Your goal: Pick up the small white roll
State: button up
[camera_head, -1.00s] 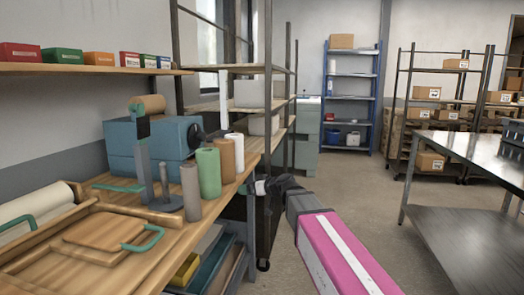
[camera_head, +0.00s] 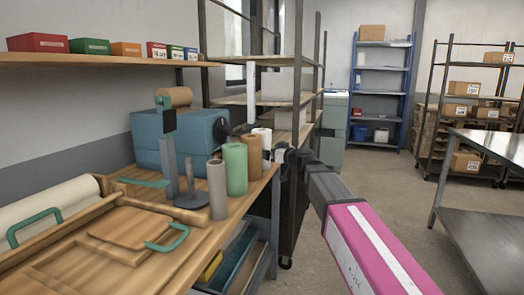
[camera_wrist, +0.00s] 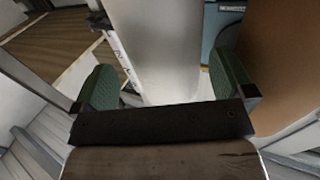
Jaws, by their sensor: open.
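The small white roll (camera_head: 262,136) stands upright at the right end of the row of rolls, near the wooden table's edge. My gripper (camera_head: 279,157) is beside it on its right, and the gripper's dark parts cover some of the roll's lower part. In the wrist view the white roll (camera_wrist: 160,40) lies ahead, between the two green fingertips of my open gripper (camera_wrist: 160,84). A gap shows on the right side of the roll. I cannot tell whether the left fingertip touches it.
A brown roll (camera_head: 251,153), a green roll (camera_head: 236,168) and a grey roll (camera_head: 217,190) stand to the left. The brown roll (camera_wrist: 277,65) is close to my right fingertip in the wrist view. A blue machine (camera_head: 200,135) is behind. A dark shelf post (camera_head: 299,75) rises behind.

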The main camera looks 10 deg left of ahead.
jog(key=x, duration=0.5)
jog(key=shift+s+r, duration=0.1)
jog(key=shift+r, duration=0.15)
jog(key=c, duration=1.1)
jog(key=shift+r, duration=0.1)
